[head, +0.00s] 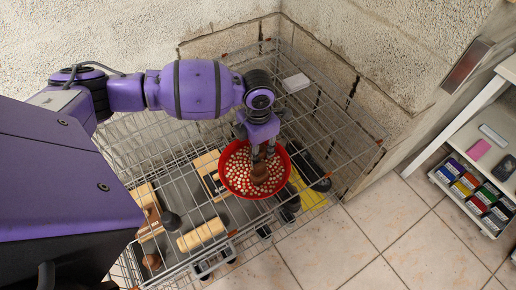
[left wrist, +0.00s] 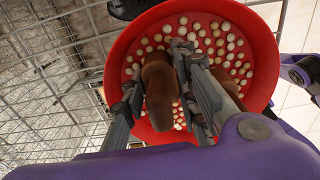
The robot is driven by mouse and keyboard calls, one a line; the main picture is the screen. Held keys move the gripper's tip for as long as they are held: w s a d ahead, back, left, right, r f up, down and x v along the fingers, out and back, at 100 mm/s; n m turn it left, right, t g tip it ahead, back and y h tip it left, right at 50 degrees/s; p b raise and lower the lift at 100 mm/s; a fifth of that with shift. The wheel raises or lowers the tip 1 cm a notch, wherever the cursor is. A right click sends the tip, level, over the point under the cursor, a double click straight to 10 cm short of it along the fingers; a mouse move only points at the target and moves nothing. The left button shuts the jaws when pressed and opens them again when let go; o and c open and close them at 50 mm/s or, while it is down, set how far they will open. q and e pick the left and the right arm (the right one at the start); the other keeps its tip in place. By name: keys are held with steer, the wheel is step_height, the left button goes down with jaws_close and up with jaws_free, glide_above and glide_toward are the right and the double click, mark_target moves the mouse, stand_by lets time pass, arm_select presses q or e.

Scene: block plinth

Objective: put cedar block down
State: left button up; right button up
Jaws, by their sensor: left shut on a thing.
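My left gripper (head: 262,156) reaches down into a red bowl (head: 230,188) with many small pale balls in it. It is shut on a dark brown, rounded piece (head: 259,174), which looks like the cedar block. In the left wrist view the block (left wrist: 160,92) sits between the two fingers of the gripper (left wrist: 165,100), over the red bowl (left wrist: 122,62). Whether the block touches the balls I cannot tell. Another brown surface (left wrist: 227,82) shows beyond the right finger, partly hidden by it.
Wooden pieces (head: 201,234) and dark items lie around the bowl's left and lower sides. A small white block (head: 296,83) is at the back. A shelf with coloured packs (head: 465,184) stands right, across open tiled floor.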

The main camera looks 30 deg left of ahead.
arm_select(q)
steer(key=shift+f, duration=0.2)
steer(key=o, duration=1.1)
steer(key=shift+r, duration=0.1)
step_height(320, 180, up, 12)
steer(key=shift+r+p, duration=0.1)
steer(key=shift+p, duration=0.35)
